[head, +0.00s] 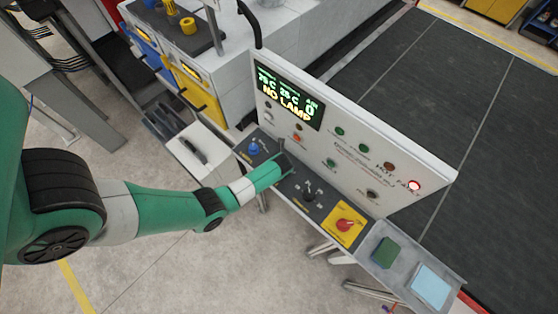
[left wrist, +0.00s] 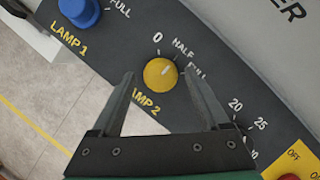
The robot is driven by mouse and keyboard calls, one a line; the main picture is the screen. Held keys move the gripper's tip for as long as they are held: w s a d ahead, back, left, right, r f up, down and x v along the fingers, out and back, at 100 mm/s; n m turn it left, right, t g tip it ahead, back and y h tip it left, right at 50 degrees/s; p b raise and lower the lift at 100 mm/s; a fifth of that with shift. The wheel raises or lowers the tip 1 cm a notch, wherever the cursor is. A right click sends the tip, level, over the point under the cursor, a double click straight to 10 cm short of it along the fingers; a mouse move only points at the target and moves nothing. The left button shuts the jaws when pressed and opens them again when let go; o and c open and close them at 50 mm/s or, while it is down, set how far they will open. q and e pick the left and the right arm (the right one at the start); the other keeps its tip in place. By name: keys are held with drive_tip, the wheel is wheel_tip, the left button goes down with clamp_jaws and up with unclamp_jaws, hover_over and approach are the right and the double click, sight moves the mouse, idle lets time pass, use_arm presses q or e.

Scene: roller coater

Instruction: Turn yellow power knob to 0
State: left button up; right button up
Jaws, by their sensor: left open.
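The yellow knob (left wrist: 158,73) sits on the dark panel above the LAMP 2 label in the left wrist view. The marks 0, HALF and FULL run around its upper and right side. A small light mark on it seems to lean to the upper right, but its exact setting is hard to tell. My left gripper (left wrist: 160,77) is open, with one finger on each side of the knob and gaps visible. In the head view my left gripper (head: 283,164) is over the control panel and hides the yellow knob. My right gripper is not in view.
A blue LAMP 1 knob (left wrist: 79,10) is to the left. A black dial (head: 309,193) and a red switch on a yellow plate (head: 345,225) are to the right. The upright panel's display (head: 288,93) reads NO LAMP; a red light (head: 414,186) glows.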

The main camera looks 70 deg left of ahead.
use_arm(q)
drive_tip(key=shift+a+f, duration=0.1)
drive_tip(key=shift+f, duration=0.2)
clamp_jaws()
drive_tip(key=shift+w, duration=0.1)
idle(0.4)
drive_tip(key=n+g+b, duration=0.1)
drive_tip(key=n, duration=0.3)
drive_tip(key=shift+w+g+b, duration=0.15)
drive_tip(key=shift+g+b, duration=0.2)
drive_tip(key=shift+g, duration=0.05)
drive_tip(key=shift+n+g+b, duration=0.8)
drive_tip(key=shift+n+b, duration=0.4)
drive_tip(key=shift+n, duration=1.3)
